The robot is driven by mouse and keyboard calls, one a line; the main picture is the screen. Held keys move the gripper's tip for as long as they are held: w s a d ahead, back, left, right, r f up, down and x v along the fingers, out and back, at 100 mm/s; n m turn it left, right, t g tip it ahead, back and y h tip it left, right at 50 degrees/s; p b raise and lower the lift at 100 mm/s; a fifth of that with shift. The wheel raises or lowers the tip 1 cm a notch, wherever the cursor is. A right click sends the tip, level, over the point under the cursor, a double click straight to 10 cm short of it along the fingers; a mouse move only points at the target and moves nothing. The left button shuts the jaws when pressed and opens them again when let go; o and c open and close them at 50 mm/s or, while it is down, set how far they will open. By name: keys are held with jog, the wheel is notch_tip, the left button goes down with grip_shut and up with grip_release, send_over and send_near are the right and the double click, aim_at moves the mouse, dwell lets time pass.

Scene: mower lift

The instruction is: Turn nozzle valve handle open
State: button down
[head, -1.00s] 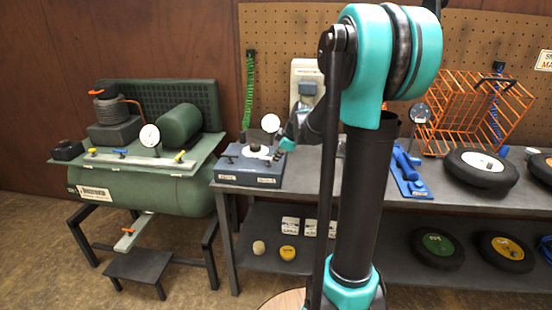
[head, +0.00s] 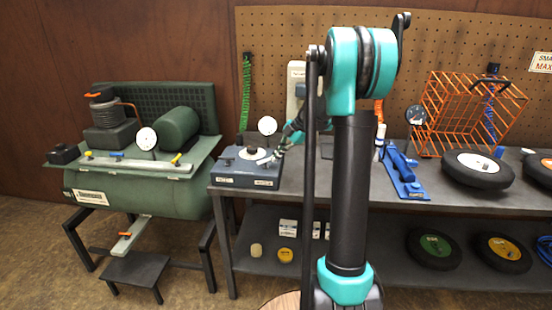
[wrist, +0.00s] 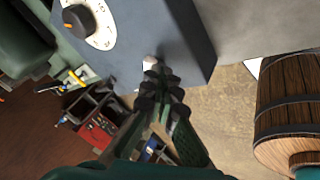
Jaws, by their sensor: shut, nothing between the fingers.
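A blue-grey control box (head: 247,180) stands at the left end of the bench, with a round gauge (head: 267,125) at its back. In the wrist view the box shows a dark knob with an orange mark (wrist: 80,22) on a white dial. My gripper (wrist: 157,82) is shut and empty, its fingertips close to a small white piece (wrist: 150,62) near the box's edge. I cannot tell whether they touch. In the head view my gripper (head: 268,160) is small at the box's right side. I cannot tell which part is the nozzle valve handle.
A green compressor (head: 140,190) with yellow and blue levers stands left of the bench (head: 340,172). A blue tool (head: 405,175), an orange wire basket (head: 460,115) and wheels (head: 478,170) are on the right. A wooden barrel (wrist: 290,105) shows in the wrist view.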

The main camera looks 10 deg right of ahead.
jog(key=shift+w+n, duration=0.25)
jog(key=shift+n, duration=0.15)
jog(key=shift+w, duration=0.6)
jog(key=shift+w+a, duration=0.1)
jog(key=shift+w, duration=0.25)
jog(key=shift+w+a, duration=0.15)
jog(key=shift+w, duration=0.15)
dwell(0.5)
